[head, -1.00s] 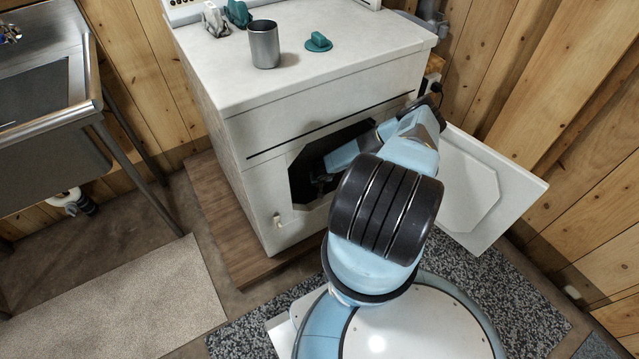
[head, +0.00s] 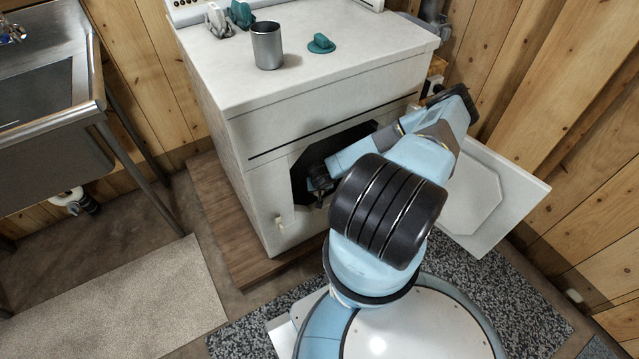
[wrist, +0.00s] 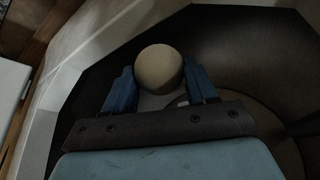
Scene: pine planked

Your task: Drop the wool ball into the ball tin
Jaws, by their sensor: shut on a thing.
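My gripper shows in the wrist view (wrist: 160,85), its two blue fingers shut on the wool ball (wrist: 159,68), a round beige ball held between the tips. In the head view my gripper (head: 318,188) is at the left side of the dryer's dark door opening (head: 303,172); the ball cannot be made out there. The ball tin is probably the grey metal cup (head: 267,46) standing upright and open on the dryer top; its inside is only partly seen.
The white dryer (head: 250,160) has its door (head: 475,195) swung open to the right. On its top lie a teal knob-like piece (head: 321,43), another teal item (head: 241,13) and a grey-white one (head: 217,19). A metal sink (head: 45,90) stands at the left.

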